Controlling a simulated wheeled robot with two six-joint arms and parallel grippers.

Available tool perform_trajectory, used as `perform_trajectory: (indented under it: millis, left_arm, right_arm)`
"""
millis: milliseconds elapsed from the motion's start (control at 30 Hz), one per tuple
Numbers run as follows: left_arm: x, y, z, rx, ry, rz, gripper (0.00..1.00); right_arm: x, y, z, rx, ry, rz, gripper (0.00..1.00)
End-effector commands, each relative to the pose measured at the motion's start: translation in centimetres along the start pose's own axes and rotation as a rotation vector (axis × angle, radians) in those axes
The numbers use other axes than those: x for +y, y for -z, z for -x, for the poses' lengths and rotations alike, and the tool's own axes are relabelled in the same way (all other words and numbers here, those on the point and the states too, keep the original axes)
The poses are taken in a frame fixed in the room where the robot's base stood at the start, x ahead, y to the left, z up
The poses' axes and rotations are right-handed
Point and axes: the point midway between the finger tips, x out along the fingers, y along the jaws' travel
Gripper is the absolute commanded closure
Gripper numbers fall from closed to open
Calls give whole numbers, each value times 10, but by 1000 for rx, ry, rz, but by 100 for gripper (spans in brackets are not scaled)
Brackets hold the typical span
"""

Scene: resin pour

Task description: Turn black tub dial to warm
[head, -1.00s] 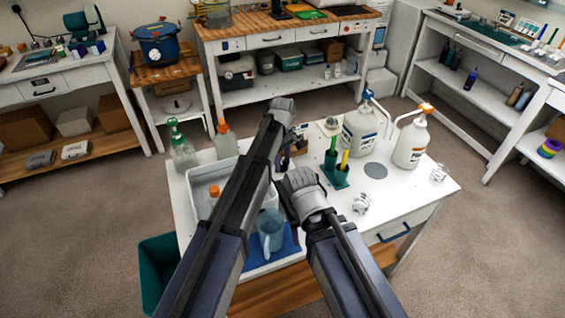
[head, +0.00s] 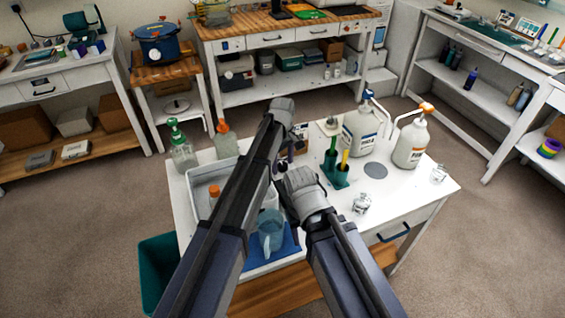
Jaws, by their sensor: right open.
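I cannot make out a black tub or its dial for certain; my arms cover the middle of the white table (head: 420,190). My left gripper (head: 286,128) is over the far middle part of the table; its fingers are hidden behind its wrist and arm. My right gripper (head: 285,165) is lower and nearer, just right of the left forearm. Its fingers are mostly hidden by its wrist, and I see nothing held in it. Small dark and brownish parts show between the two wrists, too covered to name.
A white tray (head: 199,186) with a clear jug (head: 270,232) on a blue mat is at left. Spray bottles (head: 181,150) stand behind it. Right are a green holder (head: 337,174), pump bottles (head: 362,130) and clear cups (head: 361,204). A blue pot (head: 159,45) stands beyond.

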Motion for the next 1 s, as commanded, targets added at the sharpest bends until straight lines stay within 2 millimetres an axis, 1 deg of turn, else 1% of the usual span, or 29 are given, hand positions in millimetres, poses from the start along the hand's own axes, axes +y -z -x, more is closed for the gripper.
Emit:
perform_trajectory:
  millis: [233,367,567,900,1000]
  left_arm:
    - [0,0,1,0,0,0,21]
    - [0,0,6,0,-1,0,21]
    - [0,0,26,0,0,0,21]
    - [0,0,70,0,0,0,21]
    - [0,0,77,0,0,0,21]
  right_arm:
    - [0,0,1,0,0,0,50]
    - [1,0,6,0,0,0,50]
    - [2,-2,25,0,0,0,50]
    - [7,-4,70,0,0,0,50]
    - [7,-4,77,0,0,0,50]
